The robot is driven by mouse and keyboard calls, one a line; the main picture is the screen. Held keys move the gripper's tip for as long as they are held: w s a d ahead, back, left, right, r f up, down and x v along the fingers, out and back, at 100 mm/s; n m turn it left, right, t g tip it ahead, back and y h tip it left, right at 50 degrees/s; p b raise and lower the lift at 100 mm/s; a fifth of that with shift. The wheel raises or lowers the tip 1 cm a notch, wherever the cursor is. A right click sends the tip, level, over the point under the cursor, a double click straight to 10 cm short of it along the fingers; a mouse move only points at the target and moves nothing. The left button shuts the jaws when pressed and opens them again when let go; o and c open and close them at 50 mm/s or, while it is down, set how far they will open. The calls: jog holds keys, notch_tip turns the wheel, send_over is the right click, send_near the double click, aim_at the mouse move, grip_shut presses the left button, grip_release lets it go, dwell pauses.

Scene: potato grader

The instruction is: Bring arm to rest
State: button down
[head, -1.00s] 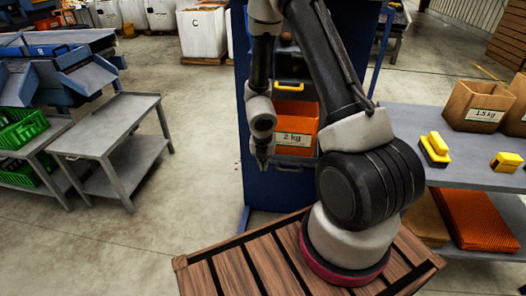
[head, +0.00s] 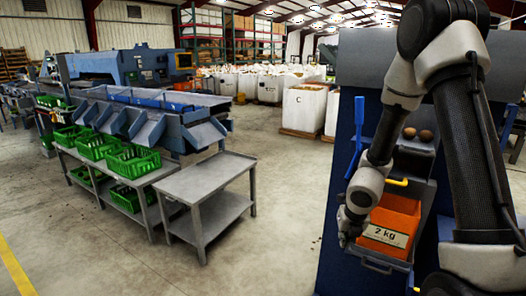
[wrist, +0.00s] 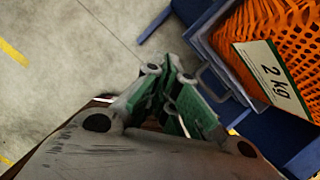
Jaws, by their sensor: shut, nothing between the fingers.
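My arm reaches down the right side of the head view. My gripper (wrist: 172,85), with green fingers, shows in the wrist view; its fingers are shut with nothing between them. In the head view the gripper end is mostly hidden behind my wrist. An orange net bag (head: 393,222) labelled 2 kg sits in the drawer-like holder of the blue cabinet (head: 338,220). The bag also shows at the upper right of the wrist view (wrist: 225,45), apart from the fingers but close to them.
A grey two-tier cart (head: 205,180) stands left of the cabinet. Several green crates (head: 133,160) sit on a bench by the blue grading machine (head: 150,105). White big bags (head: 303,110) stand behind. The floor between cart and cabinet is clear.

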jog(key=s+a+r+n+y, duration=0.2)
jog(key=s+r+n, duration=0.15)
jog(key=n, duration=0.45)
jog(key=s+a+r+n+g+y, duration=0.1)
jog(key=s+r+n+y, duration=0.15)
jog(key=r+n, duration=0.4)
jog(key=s+a+r+n+y, duration=0.1)
jog(key=s+a+r+n, duration=0.15)
jog(key=n, duration=0.65)
jog(key=s+d+r+n+t+h, duration=0.1)
jog(key=s+d+r+n+h, duration=0.1)
jog(key=s+d+r+n, duration=0.4)
jog(key=s+d+r+n+h, duration=0.3)
jog(key=s+d+r+n, duration=0.3)
jog(key=r, duration=0.7)
jog(key=shift+s+d+n+t, duration=0.4)
jog(key=shift+s+n, duration=0.35)
jog(key=shift+s, duration=0.4)
